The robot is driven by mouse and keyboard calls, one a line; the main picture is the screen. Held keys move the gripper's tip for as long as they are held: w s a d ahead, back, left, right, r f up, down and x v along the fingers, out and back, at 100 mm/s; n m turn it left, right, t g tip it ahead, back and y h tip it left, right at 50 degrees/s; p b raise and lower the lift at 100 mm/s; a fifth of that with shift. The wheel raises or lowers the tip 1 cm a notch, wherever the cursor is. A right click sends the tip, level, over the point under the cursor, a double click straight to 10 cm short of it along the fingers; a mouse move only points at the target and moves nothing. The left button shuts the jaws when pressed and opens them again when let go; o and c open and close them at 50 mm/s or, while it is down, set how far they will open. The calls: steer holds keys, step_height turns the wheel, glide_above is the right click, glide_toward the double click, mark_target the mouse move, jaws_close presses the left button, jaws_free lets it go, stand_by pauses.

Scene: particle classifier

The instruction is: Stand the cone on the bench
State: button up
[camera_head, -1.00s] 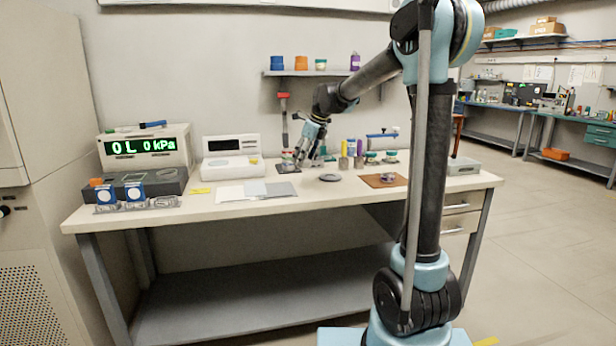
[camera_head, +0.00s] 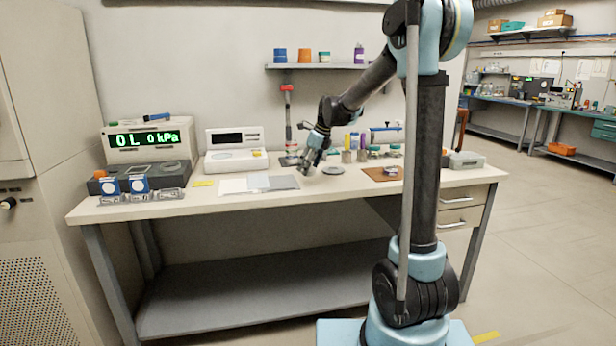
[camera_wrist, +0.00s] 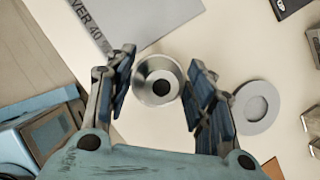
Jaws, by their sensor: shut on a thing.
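The cone (camera_wrist: 158,80) is a shiny metal piece with a round rim and a dark central hole, seen end-on in the wrist view. My gripper (camera_wrist: 160,83) is shut on it, with one blue-padded finger on each side. In the head view my gripper (camera_head: 308,168) is low over the bench (camera_head: 215,205), beside the right end of the grey sheet. The cone is too small to make out there, and I cannot tell whether its underside touches the bench.
A flat grey disc (camera_wrist: 257,107) lies close to the right finger. A printed grey sheet (camera_wrist: 105,22) lies at upper left. In the head view, small cylinders (camera_head: 347,156) stand behind, and a brown mat (camera_head: 373,175) lies to the right. The bench's front strip is clear.

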mark_target(309, 174)
steer(key=shift+f, duration=1.85)
steer(key=o, duration=1.2)
